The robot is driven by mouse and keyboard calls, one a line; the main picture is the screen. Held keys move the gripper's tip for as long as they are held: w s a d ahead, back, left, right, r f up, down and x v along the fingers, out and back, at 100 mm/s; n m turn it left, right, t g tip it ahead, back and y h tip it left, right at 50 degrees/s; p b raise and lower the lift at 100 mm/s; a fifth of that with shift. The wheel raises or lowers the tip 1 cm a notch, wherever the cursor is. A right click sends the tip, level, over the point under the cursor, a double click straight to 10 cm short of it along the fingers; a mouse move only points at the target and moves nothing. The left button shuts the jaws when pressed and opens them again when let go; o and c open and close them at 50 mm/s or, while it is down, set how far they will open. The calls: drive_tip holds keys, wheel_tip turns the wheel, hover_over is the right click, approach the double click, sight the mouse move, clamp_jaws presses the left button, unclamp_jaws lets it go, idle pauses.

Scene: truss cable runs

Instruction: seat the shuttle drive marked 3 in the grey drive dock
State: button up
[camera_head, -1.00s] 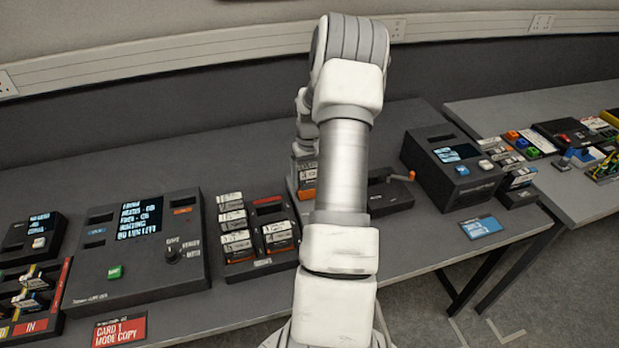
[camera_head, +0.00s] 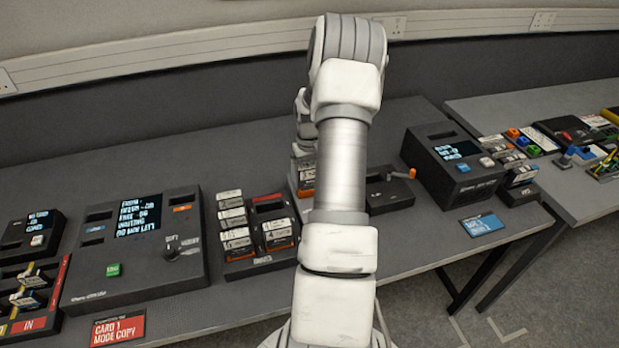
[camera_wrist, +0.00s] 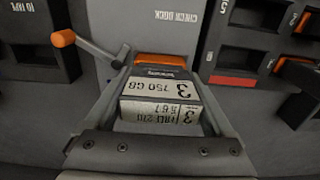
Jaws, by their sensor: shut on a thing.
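The shuttle drive marked 3 (camera_wrist: 160,92) is between my gripper's (camera_wrist: 158,100) fingers in the wrist view. Its white label reads 3 and 750 GB, upside down, and an orange strip edges its far end. My gripper is shut on it. Just beyond lies the light grey drive dock (camera_wrist: 150,20), lettered CHECK DOCK, with an orange-tipped lever (camera_wrist: 63,38) at its left. I cannot tell whether the drive is in the dock's slot. In the head view my arm hides the gripper; part of an orange-edged drive (camera_head: 306,190) shows beside it, and the lever tip (camera_head: 408,172) shows right of the arm.
A drive rack (camera_head: 262,262) with several drives stands left of my arm. A large console (camera_head: 90,275) stands further left, another (camera_head: 470,190) to the right. A dark box (camera_head: 388,198) sits right of my arm.

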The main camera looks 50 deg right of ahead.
drive_tip(key=shift+f+b, duration=0.7)
drive_tip(key=shift+f, duration=0.3)
idle(0.4)
drive_tip(key=o, duration=1.5)
drive_tip(key=shift+r, duration=0.1)
drive_tip(key=shift+r+p, duration=2.35)
drive_tip(key=shift+r, duration=1.35)
